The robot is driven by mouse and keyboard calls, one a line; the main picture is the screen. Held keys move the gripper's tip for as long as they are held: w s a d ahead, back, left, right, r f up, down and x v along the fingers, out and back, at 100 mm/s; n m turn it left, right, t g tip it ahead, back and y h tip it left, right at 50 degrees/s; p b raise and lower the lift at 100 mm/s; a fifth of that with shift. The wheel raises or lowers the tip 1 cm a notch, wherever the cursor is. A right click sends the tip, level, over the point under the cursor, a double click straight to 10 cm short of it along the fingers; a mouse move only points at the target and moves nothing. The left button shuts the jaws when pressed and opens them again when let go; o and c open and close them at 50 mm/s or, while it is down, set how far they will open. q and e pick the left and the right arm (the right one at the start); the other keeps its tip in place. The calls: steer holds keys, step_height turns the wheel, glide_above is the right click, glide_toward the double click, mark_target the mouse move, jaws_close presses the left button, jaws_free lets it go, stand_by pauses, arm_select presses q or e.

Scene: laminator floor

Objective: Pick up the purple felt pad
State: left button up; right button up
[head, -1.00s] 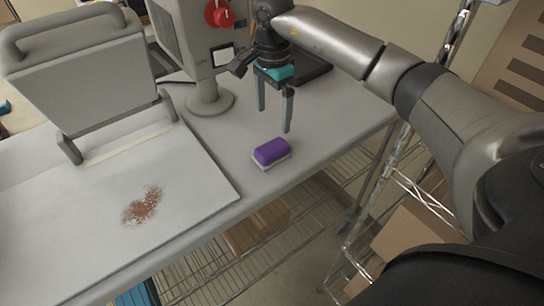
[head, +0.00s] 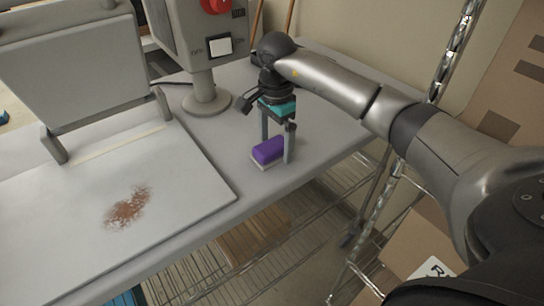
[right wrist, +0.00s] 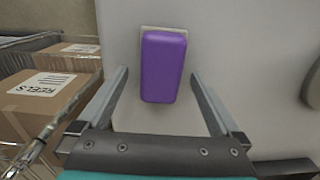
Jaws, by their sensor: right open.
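The purple felt pad (head: 268,150) has a purple top on a pale base. It lies on the grey table near its front edge, right of the white plate. My right gripper (head: 277,152) is open and points down at the pad, with its fingers around or just above it in the head view. In the right wrist view the pad (right wrist: 163,66) shows between and beyond the two open fingertips (right wrist: 158,72), with a gap on each side. No contact shows. My left gripper is not in view.
A flat white plate (head: 60,220) with a reddish-brown speckled patch (head: 127,208) lies at left, under a raised handled lid (head: 75,75). A grey machine post (head: 205,95) stands behind the pad. Cardboard boxes (right wrist: 45,95) and wire shelves lie below the table edge.

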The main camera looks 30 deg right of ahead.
steer(key=shift+f, duration=0.4)
steer(key=shift+r, duration=0.1)
steer(key=shift+c, duration=0.2)
steer(key=c, duration=1.4)
